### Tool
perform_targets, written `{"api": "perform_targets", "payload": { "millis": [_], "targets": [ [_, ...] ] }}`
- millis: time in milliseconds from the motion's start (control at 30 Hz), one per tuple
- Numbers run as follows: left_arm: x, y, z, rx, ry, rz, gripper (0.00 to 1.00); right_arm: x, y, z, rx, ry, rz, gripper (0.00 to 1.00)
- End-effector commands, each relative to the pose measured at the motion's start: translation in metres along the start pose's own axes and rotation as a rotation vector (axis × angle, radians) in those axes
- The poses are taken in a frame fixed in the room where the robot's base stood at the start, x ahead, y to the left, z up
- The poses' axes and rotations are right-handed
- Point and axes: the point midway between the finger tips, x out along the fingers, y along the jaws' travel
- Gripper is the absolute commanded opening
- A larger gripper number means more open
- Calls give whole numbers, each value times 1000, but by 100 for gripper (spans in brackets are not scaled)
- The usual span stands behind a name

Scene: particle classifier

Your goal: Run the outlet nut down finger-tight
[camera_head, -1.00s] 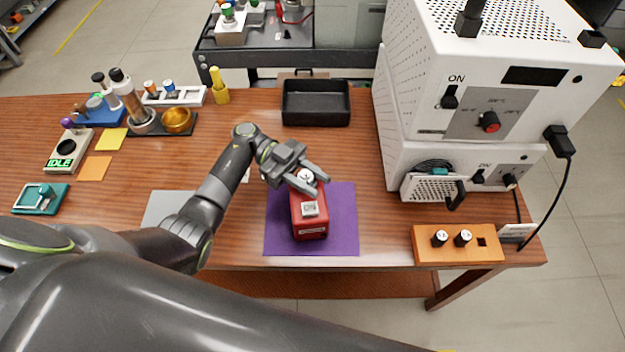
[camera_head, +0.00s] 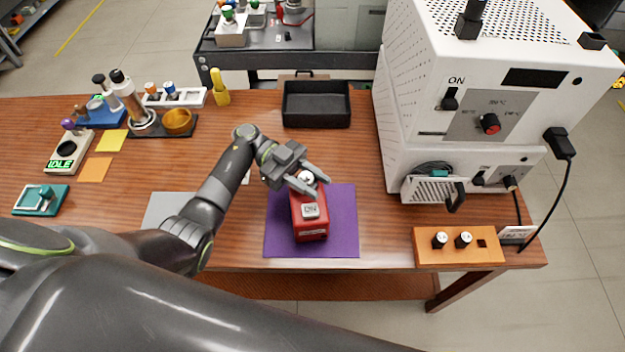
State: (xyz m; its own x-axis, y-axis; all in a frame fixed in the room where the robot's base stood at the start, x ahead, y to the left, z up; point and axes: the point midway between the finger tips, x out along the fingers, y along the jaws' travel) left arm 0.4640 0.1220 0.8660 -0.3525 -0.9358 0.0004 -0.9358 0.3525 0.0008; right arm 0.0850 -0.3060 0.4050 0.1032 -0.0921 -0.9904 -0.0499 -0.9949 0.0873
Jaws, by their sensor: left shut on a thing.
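A red box-shaped unit (camera_head: 311,226) with a light label plate on its top stands on a purple mat (camera_head: 341,220). A small round pale part with dark marks, likely the outlet nut (camera_head: 307,178), sits at the unit's far end. My left gripper (camera_head: 312,184) is over that far end, its fingers closed around the round part. The fingers partly hide the nut, and its thread cannot be seen. My right gripper is not in view.
A black tray (camera_head: 316,122) stands behind the mat. A white oven-like machine (camera_head: 415,120) stands at the right, with an orange block (camera_head: 428,253) holding two knobs in front. A grey pad (camera_head: 163,211) lies to the left.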

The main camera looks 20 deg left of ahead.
Motion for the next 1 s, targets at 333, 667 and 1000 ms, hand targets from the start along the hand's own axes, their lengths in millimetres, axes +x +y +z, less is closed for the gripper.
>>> {"api": "perform_targets", "payload": {
  "millis": [333,667,1000],
  "targets": [
    [0,0,-1,2,1,1,8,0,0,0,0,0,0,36],
    [0,0,0,1,1,0,53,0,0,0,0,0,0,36],
    [-12,3,0,-1,-2,-8,53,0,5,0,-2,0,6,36]
  ]
}}
